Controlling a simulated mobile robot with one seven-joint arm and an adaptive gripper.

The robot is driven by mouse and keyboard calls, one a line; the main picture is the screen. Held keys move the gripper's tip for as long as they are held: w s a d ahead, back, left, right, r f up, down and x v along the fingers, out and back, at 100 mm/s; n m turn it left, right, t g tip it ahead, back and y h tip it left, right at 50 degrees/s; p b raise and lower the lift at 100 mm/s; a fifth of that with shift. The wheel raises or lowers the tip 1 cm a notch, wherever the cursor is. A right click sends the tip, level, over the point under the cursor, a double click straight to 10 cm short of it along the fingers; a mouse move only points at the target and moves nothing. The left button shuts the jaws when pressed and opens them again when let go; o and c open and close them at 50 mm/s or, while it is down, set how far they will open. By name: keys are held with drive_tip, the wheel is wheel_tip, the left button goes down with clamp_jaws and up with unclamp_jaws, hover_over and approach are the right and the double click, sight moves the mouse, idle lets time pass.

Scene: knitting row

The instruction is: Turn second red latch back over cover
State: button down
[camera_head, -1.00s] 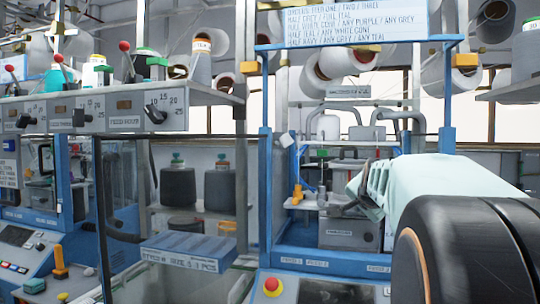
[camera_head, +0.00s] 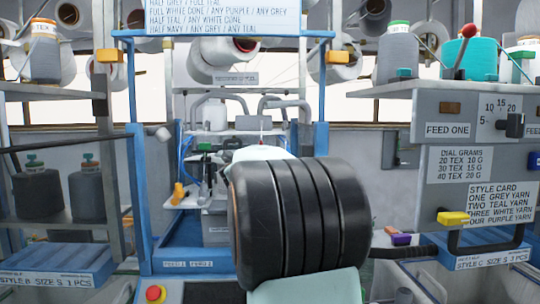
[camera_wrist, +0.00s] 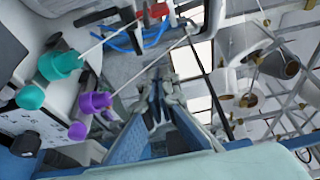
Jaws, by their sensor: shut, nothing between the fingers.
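My gripper (camera_wrist: 161,90) shows in the middle of the wrist view, shut with nothing between its fingers. In the head view it is hidden behind my own dark arm link. Small red pieces (camera_wrist: 157,11) show at the top of the wrist view, beyond the fingertips and apart from them. I cannot tell whether one of them is the second red latch. No cover can be made out clearly in either view. The knitting machine's blue frame (camera_head: 139,190) stands ahead, with its middle largely blocked by my arm.
Teal (camera_wrist: 60,64) and purple (camera_wrist: 95,102) pieces with thin pale rods lie left of my gripper. A grey feed unit (camera_head: 450,130) with a yellow handle (camera_head: 453,217) stands at right. A blue style B tray (camera_head: 60,265) is at lower left. A red button (camera_head: 155,293) is at the front.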

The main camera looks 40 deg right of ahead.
drive_tip(key=w+d+p, duration=0.2)
drive_tip(key=w, duration=0.4)
drive_tip(key=shift+w+d, duration=0.15)
drive_tip(key=shift+w, duration=0.2)
drive_tip(key=shift+p, duration=0.35)
